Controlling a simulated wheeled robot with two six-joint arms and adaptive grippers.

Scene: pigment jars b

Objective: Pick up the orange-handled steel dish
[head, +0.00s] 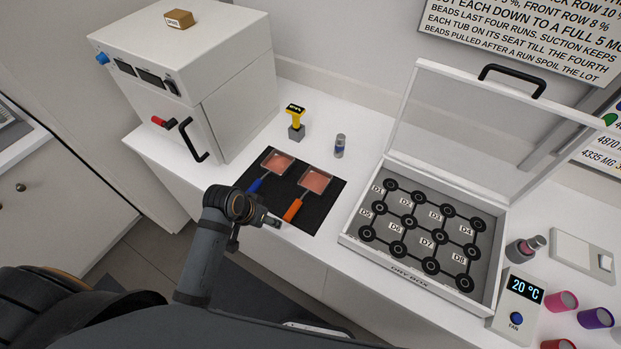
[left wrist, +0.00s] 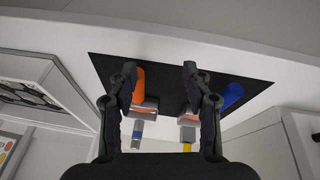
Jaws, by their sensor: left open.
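The orange-handled steel dish (head: 314,180) lies on a black mat (head: 322,216), its square pan holding reddish-pink powder and its orange handle pointing to the front edge. A similar dish with a blue handle (head: 256,184) lies on its left. My left gripper (head: 273,221) is over the mat's front edge, just left of the orange handle's end. In the left wrist view my left gripper (left wrist: 160,80) is open and empty. There the orange handle (left wrist: 139,84) shows beside the left-hand finger, which partly covers it, and the blue handle (left wrist: 232,95) lies outside the right-hand finger.
A white oven-like box (head: 235,100) stands to the left. A yellow-topped stamp (head: 296,118) and a small grey vial (head: 340,146) stand behind the mat. An open-lidded tray with black rings (head: 350,232) is close on the right. The counter strip before the mat is narrow.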

